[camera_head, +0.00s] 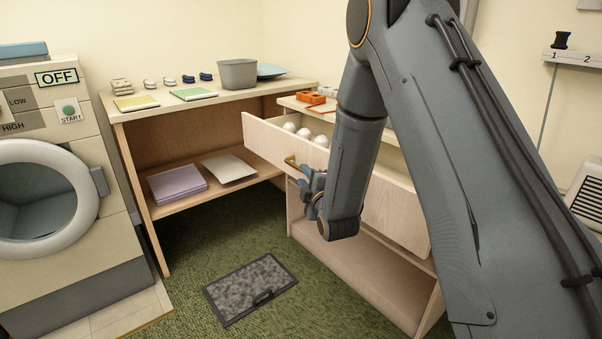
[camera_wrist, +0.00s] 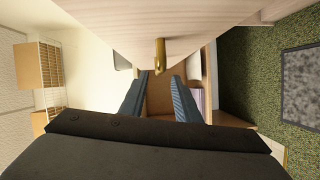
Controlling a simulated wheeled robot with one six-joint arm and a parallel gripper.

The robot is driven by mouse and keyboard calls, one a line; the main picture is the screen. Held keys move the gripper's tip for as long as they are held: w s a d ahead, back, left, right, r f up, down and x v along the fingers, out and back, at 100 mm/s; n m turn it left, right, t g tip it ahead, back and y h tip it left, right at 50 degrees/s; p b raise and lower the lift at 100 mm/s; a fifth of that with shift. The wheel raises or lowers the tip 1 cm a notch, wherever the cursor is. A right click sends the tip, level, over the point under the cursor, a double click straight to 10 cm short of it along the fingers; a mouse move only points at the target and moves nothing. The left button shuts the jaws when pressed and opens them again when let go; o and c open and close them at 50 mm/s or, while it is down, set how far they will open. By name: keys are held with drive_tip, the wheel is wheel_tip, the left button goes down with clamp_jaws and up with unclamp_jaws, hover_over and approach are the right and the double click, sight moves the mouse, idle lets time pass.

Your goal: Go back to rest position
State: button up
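My gripper (camera_head: 308,181) is in front of the open drawer of the wooden cabinet, close to its brass handle (camera_head: 291,162). In the wrist view, my gripper (camera_wrist: 161,77) has its two blue-grey fingers spread with nothing between them. The brass handle (camera_wrist: 160,56) stands just beyond the fingertips there; whether they touch it I cannot tell. The drawer (camera_head: 264,144) is pulled out and holds several white round things (camera_head: 305,132). My arm hides part of the drawer front and the cabinet.
A washing machine (camera_head: 110,228) stands at the left. A corner desk (camera_head: 150,113) carries folded cloths, small shoe-like items and a grey bin (camera_head: 238,74). Orange items (camera_head: 311,98) lie on the cabinet top. A grey mat (camera_head: 250,288) lies on open green carpet.

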drive_tip(key=shift+s, duration=0.4)
drive_tip(key=shift+r, duration=0.1)
drive_tip(key=s+d+r+m+g+h, duration=0.15)
drive_tip(key=s+m+g, duration=0.4)
drive_tip(key=s, duration=0.85)
drive_tip(key=s+d+r+m+g+h+p, duration=0.1)
drive_tip(key=s+r+m+g, duration=0.35)
drive_tip(key=s, duration=0.95)
drive_tip(key=s+d+r+m+g+h, duration=0.1)
drive_tip(key=s+m+g, duration=0.55)
drive_tip(key=s, duration=0.85)
drive_tip(key=d+r+m+p, duration=0.1)
drive_tip(key=d+r+p, duration=0.5)
drive_tip(key=p, duration=0.7)
drive_tip(key=shift+w+d+m, duration=0.25)
drive_tip(key=shift+d+m, duration=0.1)
drive_tip(key=shift+d, duration=0.45)
